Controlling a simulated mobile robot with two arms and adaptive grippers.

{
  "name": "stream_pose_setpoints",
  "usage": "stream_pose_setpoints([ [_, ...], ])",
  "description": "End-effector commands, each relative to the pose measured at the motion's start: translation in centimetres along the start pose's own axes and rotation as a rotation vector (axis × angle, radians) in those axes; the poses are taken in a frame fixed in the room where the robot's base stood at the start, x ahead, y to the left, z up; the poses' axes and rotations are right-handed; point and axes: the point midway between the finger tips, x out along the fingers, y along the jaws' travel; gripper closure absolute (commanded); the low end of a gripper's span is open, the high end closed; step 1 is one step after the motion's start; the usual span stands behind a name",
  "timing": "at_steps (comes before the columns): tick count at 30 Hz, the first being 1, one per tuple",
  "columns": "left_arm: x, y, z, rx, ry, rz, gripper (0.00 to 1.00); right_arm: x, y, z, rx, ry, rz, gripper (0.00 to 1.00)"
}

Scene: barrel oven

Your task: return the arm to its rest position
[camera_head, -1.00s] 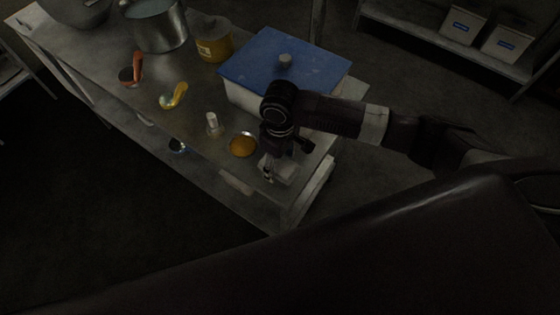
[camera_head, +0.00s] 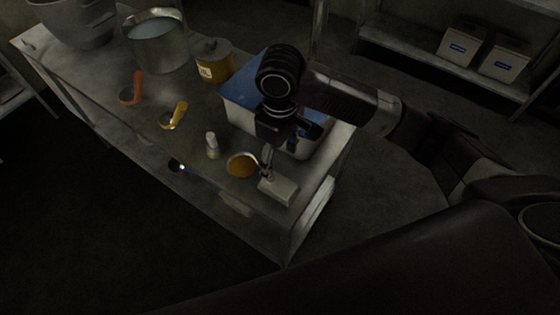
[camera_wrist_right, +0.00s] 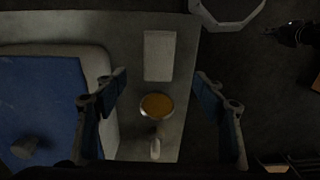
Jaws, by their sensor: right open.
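My right gripper (camera_head: 293,136) hangs above the near end of the metal table (camera_head: 105,88), in front of the box with the blue lid (camera_head: 238,93). In the right wrist view its two blue-padded fingers (camera_wrist_right: 160,92) stand wide apart with nothing between them. Below it in that view are a pale rectangular block (camera_wrist_right: 159,56), a round dish with orange contents (camera_wrist_right: 156,106) and a small pale bottle (camera_wrist_right: 155,148), all on the table. The blue-lidded box (camera_wrist_right: 45,110) is left of the fingers there.
A shelf with two bins (camera_head: 462,45) is at the back right. The floor right of the table is clear.

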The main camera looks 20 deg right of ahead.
Motion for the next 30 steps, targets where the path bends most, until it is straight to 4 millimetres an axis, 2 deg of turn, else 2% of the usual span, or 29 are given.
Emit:
stream_pose_setpoints([
  [11, 0.0, 0.0, 0.0, -0.001, 0.000, 0.000, 1.00, 0.1, 0.0, 0.0, 0.000, 0.000, -0.001, 0.36],
  [14, 0.0, 0.0, 0.0, -0.001, 0.000, 0.000, 1.00, 0.4, -0.6, 0.0, -0.006, 0.008, -0.009, 0.36],
  [17, 0.0, 0.0, 0.0, -0.002, 0.001, 0.000, 1.00, 1.4, -2.2, -0.2, -0.023, 0.040, -0.034, 0.36],
  [24, 0.0, 0.0, 0.0, -0.002, 0.001, 0.000, 1.00, 4.6, -8.0, -0.3, -0.021, 0.205, -0.125, 0.36],
  [30, 0.0, 0.0, -0.1, -0.002, 0.001, 0.000, 1.00, 6.2, -10.3, 1.2, 0.075, 0.328, -0.155, 0.36],
])
